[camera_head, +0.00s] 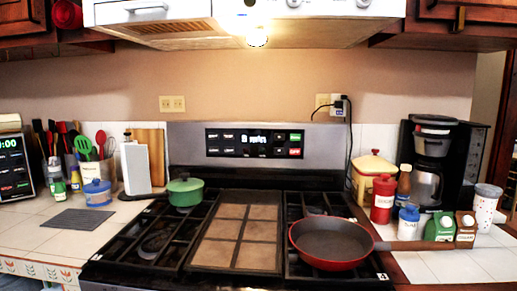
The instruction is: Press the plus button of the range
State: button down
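The range (145,270) stands in the middle of the head view, with a black cooktop and a steel back panel. Its control panel (254,143) is a dark strip on the back panel with a lit display (256,136), grey buttons on both sides, and a green and a red button at its right end. The button labels are too small to read, so I cannot tell which one is the plus button. My gripper is not in view, and nothing covers the control panel.
A red pan (333,243) sits front right on the range, its handle reaching right. A green pot (186,190) sits back left. A range hood (250,22) hangs above. Jars, cartons and a coffee maker (430,160) crowd the right counter. Utensils and bottles stand left.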

aim_at(277, 137)
jog(key=i+u, duration=0.2)
jog(key=i, duration=0.3)
jog(key=i+l+u, duration=0.2)
jog(key=i, duration=0.3)
